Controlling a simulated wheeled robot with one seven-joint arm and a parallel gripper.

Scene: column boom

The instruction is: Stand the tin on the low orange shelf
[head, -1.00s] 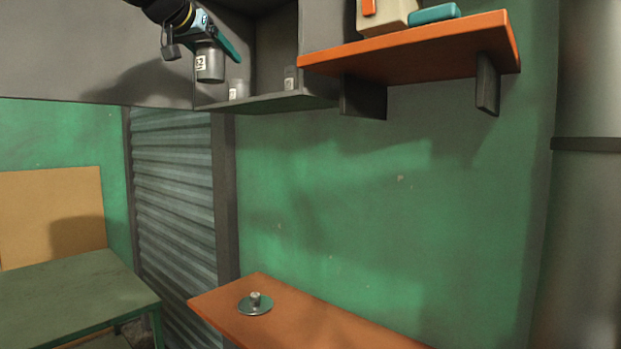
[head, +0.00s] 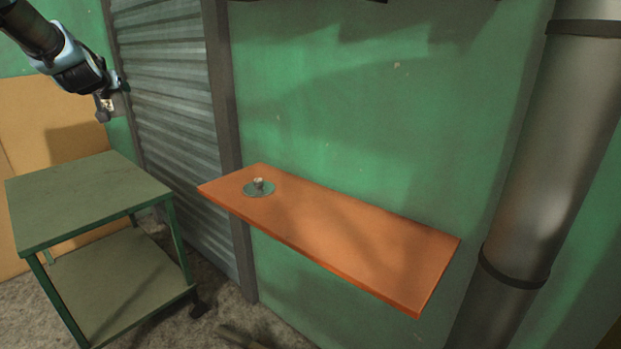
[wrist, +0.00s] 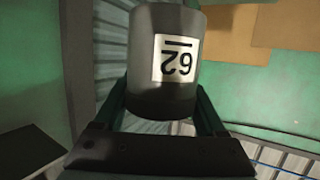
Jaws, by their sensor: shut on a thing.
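The tin (wrist: 142,45) is a grey cylinder with a white label bearing an underlined number. In the wrist view it fills the upper middle, between the fingers of my gripper (wrist: 163,108), which is shut on it. In the head view my gripper (head: 107,100) is at the upper left, in the air above the green table and left of the shutter; the tin is small and hard to make out there. The low orange shelf (head: 350,240) is on the green wall, right of and lower in the picture than my gripper.
The rest of the shelf is bare. A green two-level table (head: 85,200) stands at left, a thick grey pipe (head: 540,170) at right.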

